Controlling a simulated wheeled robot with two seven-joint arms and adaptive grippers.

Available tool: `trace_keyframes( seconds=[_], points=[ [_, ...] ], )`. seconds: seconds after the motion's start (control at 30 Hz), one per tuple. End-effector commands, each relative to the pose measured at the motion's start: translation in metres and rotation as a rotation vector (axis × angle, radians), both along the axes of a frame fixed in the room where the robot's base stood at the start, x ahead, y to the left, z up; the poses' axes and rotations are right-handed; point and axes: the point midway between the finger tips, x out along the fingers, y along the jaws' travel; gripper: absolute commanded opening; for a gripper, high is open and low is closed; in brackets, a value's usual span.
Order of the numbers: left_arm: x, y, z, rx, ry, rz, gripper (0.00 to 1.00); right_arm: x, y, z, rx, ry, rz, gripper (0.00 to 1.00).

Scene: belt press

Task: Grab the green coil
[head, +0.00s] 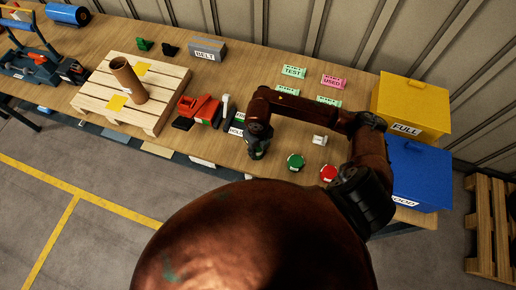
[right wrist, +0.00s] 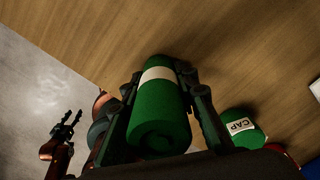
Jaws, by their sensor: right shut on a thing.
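The green coil (right wrist: 160,118) is a rolled green strip with a pale band around it. In the right wrist view it sits between the two fingers of my right gripper (right wrist: 160,100), which is shut on it. In the head view my right gripper (head: 257,150) points down over the middle of the table, and the coil is mostly hidden there. My left gripper (right wrist: 66,128) shows small at the left of the right wrist view, its fingers apart and empty, away from the coil.
A green cap (head: 295,161) and a red round piece (head: 328,173) stand right of my right gripper. The yellow FULL box (head: 411,105) and a blue box (head: 418,175) are at the right. A pallet (head: 110,105) with a brown tube (head: 129,80) is at the left.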

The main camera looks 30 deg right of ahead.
Motion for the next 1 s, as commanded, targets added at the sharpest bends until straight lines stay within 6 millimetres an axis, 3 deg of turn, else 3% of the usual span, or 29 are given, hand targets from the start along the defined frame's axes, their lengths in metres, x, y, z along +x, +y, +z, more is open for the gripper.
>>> trace_keyframes(
  seconds=[0.2,0.63,0.8,1.0],
  points=[
    [0.001,0.000,0.000,0.000,-0.001,-0.001,0.40,0.000,0.000,0.000,0.000,0.000,0.000,0.00],
    [0.003,0.000,-0.002,0.000,-0.004,-0.001,0.40,0.001,-0.001,0.009,-0.002,-0.003,0.000,0.00],
    [0.003,0.000,-0.007,0.000,-0.003,-0.002,0.40,0.002,0.000,0.032,-0.002,-0.005,0.002,0.00],
    [0.003,0.000,-0.007,0.000,-0.004,-0.002,0.40,-0.032,0.012,0.073,0.000,-0.007,0.007,0.00]
  ],
)
